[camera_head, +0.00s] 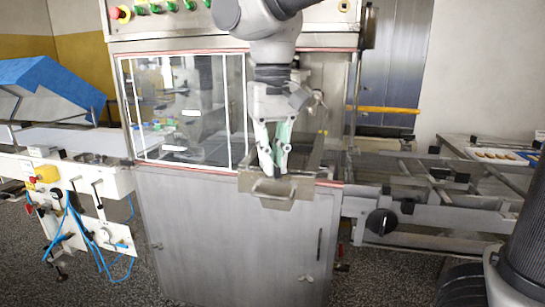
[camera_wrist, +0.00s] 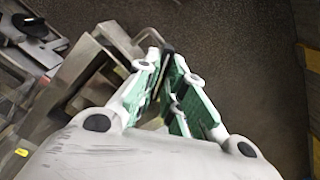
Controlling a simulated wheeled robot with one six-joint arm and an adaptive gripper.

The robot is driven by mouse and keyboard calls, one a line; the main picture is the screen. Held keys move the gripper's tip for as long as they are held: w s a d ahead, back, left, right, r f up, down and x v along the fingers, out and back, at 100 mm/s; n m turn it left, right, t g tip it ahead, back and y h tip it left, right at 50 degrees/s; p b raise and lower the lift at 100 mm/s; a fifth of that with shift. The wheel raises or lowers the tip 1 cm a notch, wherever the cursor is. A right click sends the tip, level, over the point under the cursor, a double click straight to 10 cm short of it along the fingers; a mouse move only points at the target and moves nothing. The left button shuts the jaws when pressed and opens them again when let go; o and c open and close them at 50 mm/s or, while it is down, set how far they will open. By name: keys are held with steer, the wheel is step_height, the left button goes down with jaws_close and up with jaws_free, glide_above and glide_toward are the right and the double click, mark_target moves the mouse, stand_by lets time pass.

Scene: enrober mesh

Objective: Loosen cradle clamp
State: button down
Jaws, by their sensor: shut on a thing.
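My gripper (camera_head: 273,170) points down at the front of the enrober, over a metal cradle (camera_head: 266,201) that juts out from the machine's front edge. In the wrist view, the green-padded fingers of my gripper (camera_wrist: 166,62) close together at their tips on a small dark piece (camera_wrist: 167,47), which I take to be the cradle clamp. The fingers hide most of it, and I cannot tell whether it is tight or loose. Metal frame parts (camera_wrist: 108,45) lie just left of the fingers in the wrist view.
The enrober's clear window (camera_head: 190,110) stands left of my arm, with the steel cabinet (camera_head: 235,240) below. A conveyor frame (camera_head: 430,205) with a black knob (camera_head: 381,222) runs right. A white side unit (camera_head: 80,185) with blue hoses stands left. The speckled floor in front is clear.

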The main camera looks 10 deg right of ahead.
steer(key=n, duration=0.5)
steer(key=shift+n, duration=0.3)
steer(key=n, duration=0.5)
steer(key=shift+n, duration=0.3)
steer(key=c, duration=1.5)
jaws_free()
step_height(320, 180, up, 12)
steer(key=shift+r, duration=0.1)
